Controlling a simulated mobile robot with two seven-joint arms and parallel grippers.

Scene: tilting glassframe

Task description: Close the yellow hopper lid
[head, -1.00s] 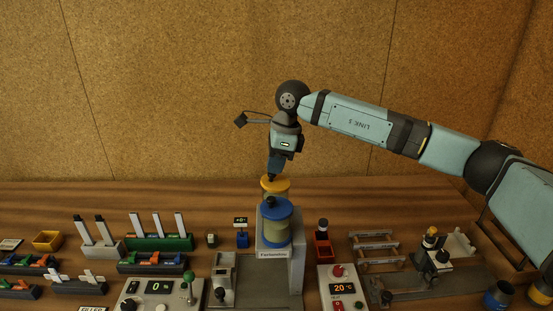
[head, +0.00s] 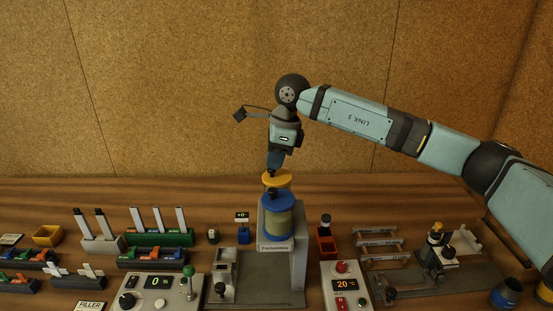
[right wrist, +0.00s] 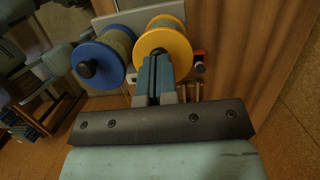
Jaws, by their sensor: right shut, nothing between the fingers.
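The yellow hopper lid (head: 283,179) is a round disc on a hopper at the back of the filling machine, partly behind the blue-lidded hopper (head: 278,220). In the right wrist view the yellow lid (right wrist: 176,42) lies over its clear, beige-filled cylinder, beside the blue lid (right wrist: 106,52). I cannot tell whether the yellow lid is fully seated. My right gripper (head: 271,172) points down with its tips at the lid's knob area. In the right wrist view my right gripper (right wrist: 154,58) is shut and empty, its fingers overlapping the lid's edge and hiding part of it. My left gripper is not in view.
The grey machine (head: 299,270) labelled Fantasialabs stands mid-table. A control box with a green-knobbed lever (head: 160,283) is at left, and a temperature box (head: 345,283) at right. Racks and trays fill the left side. Bare wood lies behind the machine.

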